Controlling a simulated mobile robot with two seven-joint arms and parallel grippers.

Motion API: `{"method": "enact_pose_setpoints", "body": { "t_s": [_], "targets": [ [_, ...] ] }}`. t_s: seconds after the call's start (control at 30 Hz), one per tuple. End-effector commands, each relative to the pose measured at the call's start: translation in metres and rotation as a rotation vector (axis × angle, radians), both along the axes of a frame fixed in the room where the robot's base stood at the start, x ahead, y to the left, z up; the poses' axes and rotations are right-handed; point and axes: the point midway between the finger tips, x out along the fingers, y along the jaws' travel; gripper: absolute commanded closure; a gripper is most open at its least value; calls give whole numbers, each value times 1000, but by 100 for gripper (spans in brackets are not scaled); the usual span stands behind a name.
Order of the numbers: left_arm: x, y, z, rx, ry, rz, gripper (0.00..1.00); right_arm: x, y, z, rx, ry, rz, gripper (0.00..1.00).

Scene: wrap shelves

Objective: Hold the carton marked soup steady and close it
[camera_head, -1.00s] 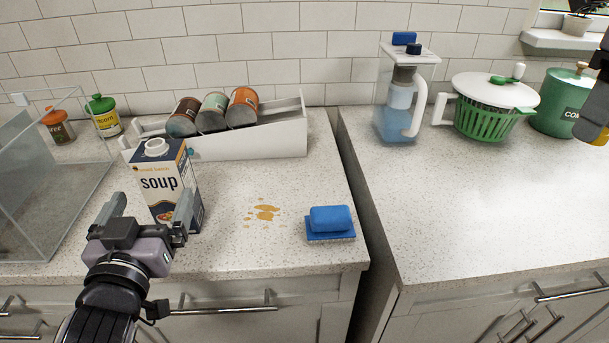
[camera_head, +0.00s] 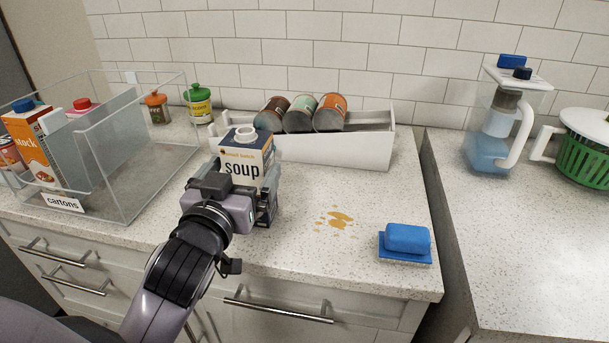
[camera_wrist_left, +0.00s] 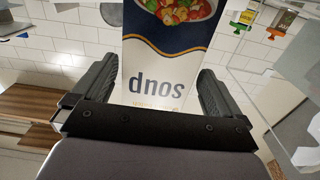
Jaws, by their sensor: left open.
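The soup carton (camera_head: 241,158) stands upright on the left counter, white and dark blue with a round white spout on top. No cap shows on the spout. My left gripper (camera_head: 243,183) is in front of it, fingers open on either side of its lower part. In the left wrist view the carton (camera_wrist_left: 165,65) appears upside down between the two spread fingers of the gripper (camera_wrist_left: 160,85), with small gaps at its sides. The carton's lower front is hidden by the gripper in the head view. My right gripper is out of view.
A clear bin (camera_head: 125,190) labelled cartons stands left, holding a stock carton (camera_head: 33,150). Behind the soup carton is a white rack (camera_head: 350,150) with tilted cans. A blue sponge (camera_head: 407,238) and a brown spill (camera_head: 338,219) lie to the right, with bare counter around them.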

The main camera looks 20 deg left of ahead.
Motion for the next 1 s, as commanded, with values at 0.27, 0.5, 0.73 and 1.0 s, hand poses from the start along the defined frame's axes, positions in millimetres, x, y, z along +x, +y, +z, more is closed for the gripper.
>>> {"method": "enact_pose_setpoints", "body": {
  "t_s": [0.27, 0.5, 0.73, 1.0],
  "targets": [
    [34, 6, -5, 3, -1, 0, 0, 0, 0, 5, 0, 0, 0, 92],
    [48, 9, -6, 1, -1, 0, 0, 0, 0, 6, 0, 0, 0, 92],
    [48, 9, -6, 0, -1, 0, 0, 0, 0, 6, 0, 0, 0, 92],
    [48, 9, -6, 1, -1, 1, 59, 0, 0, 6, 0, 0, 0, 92]
  ]
}}
